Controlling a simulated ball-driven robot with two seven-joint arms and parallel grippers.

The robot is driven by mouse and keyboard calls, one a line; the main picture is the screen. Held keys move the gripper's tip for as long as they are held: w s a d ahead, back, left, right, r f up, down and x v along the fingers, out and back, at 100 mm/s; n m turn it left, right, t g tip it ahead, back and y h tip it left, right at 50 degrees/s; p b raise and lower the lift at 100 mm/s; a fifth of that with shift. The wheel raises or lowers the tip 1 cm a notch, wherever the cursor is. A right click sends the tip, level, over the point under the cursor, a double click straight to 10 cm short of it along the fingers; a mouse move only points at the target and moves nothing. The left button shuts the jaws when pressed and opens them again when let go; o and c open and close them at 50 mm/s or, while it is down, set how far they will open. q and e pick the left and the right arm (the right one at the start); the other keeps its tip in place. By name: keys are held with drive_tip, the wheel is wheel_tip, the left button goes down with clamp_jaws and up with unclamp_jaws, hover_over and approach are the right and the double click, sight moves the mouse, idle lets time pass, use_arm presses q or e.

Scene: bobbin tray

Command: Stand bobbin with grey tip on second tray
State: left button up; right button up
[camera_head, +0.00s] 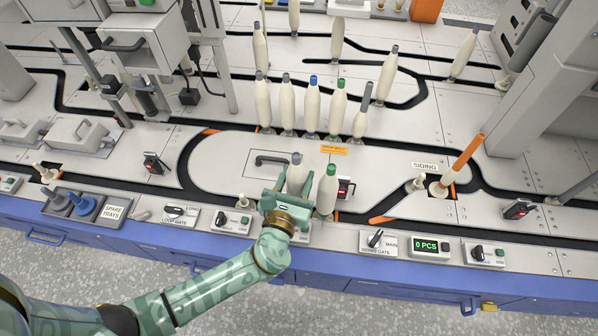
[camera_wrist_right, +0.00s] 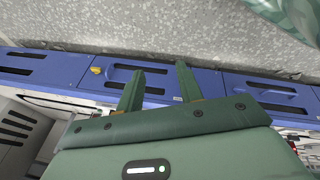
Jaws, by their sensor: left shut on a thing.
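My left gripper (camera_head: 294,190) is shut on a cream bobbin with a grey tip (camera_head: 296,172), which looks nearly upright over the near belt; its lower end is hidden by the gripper. A bobbin with a green tip (camera_head: 328,190) stands just to the right of the gripper fingers. In the siding, a tray with a bare pin (camera_head: 418,184) lies left of a tray bearing an orange tube (camera_head: 467,153). Which tray counts as second I cannot tell. My right gripper (camera_wrist_right: 160,90) shows in the wrist view with its fingers apart and nothing between them.
A row of bobbins with grey, blue (camera_head: 312,105) and green tips stands behind the gripper. A black sensor box (camera_head: 345,189) sits right of the green-tipped bobbin. Control panels (camera_head: 430,246) line the front edge.

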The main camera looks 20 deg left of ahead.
use_arm(q)
drive_tip(key=shift+f+b, duration=0.3)
drive_tip(key=shift+f, duration=0.2)
use_arm(e)
drive_tip(key=shift+w+a+r+t+y, duration=0.3)
drive_tip(key=shift+w+a+r+t, duration=0.15)
drive_tip(key=shift+w+a, duration=0.2)
use_arm(q)
drive_tip(key=shift+f, duration=0.55)
use_arm(e)
drive_tip(key=shift+d, duration=0.1)
use_arm(q)
drive_tip(key=o, duration=0.7)
drive_tip(key=shift+o, duration=0.2)
drive_tip(key=shift+s+d+p, duration=0.2)
drive_tip(key=shift+s+p, duration=0.05)
drive_tip(key=shift+s, duration=1.2)
drive_tip(key=shift+s+d+p, duration=0.2)
drive_tip(key=shift+s, duration=1.25)
approach(294, 193)
drive_tip(key=shift+w, duration=0.65)
use_arm(e)
drive_tip(key=shift+w+r, duration=0.2)
drive_tip(key=shift+r, duration=0.6)
